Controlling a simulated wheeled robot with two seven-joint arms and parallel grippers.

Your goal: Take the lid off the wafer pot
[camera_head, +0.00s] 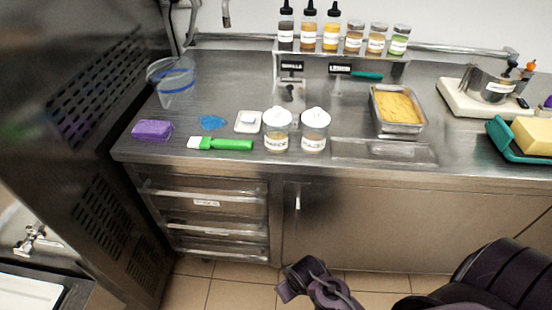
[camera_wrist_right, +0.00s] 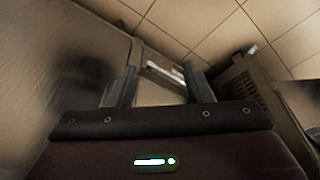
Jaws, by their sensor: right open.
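Two clear pots with white knobbed lids stand side by side near the counter's front edge, a left pot (camera_head: 277,142) and a right pot (camera_head: 314,141). Both carry a small label too blurred to read surely, so I cannot tell which is the wafer pot. The left lid (camera_head: 277,117) and the right lid (camera_head: 315,117) both sit on their pots. My right gripper (camera_head: 296,284) is low in front of the cabinet, below the counter and well apart from the pots. In the right wrist view its two fingers (camera_wrist_right: 162,86) are apart with nothing between them. My left gripper is out of view.
A green-handled brush (camera_head: 225,144), a small white dish (camera_head: 248,122) and a purple sponge (camera_head: 152,130) lie left of the pots. A shelf of bottles and jars (camera_head: 345,45) stands behind. A metal pan of yellow food (camera_head: 398,108) is at right. Cabinet handles jut out below.

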